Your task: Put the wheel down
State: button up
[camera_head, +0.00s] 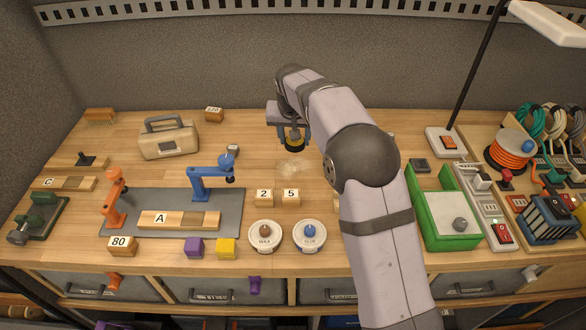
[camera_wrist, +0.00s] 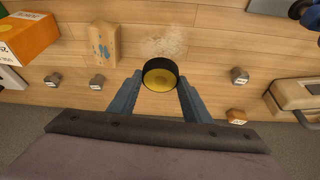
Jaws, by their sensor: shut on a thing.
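The wheel (camera_head: 294,144) has a dark tyre and a yellow hub. It also shows in the wrist view (camera_wrist: 161,73), with its yellow face toward the camera. My gripper (camera_wrist: 160,77) is shut on the wheel, one finger on each side of it. In the head view my gripper (camera_head: 292,130) is over the back middle of the wooden bench (camera_head: 330,235), partly hidden by my arm. The wheel looks a little above the bench; the exact gap is hard to tell.
A pale, dusty patch (camera_head: 292,168) lies on the bench near the wheel. Number blocks (camera_head: 277,196) and two round tins (camera_head: 265,235) stand in front. A beige toolbox (camera_head: 168,138) and a blue clamp (camera_head: 211,180) stand left. A green-walled tray (camera_head: 445,210) stands right.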

jog(key=shift+w+a+r+n+y, duration=0.15)
jog(key=shift+n+y, duration=0.15)
jog(key=shift+n, duration=0.4)
jog(key=shift+w+a+n+y, duration=0.15)
jog(key=shift+n+y, duration=0.15)
jog(key=shift+n, duration=0.4)
jog(key=shift+d, duration=0.1)
jog(key=shift+f+p, duration=1.7)
jog(key=shift+f, duration=3.3)
jog(key=shift+f, duration=0.1)
jog(key=shift+f, duration=0.15)
jog(key=o, duration=1.2)
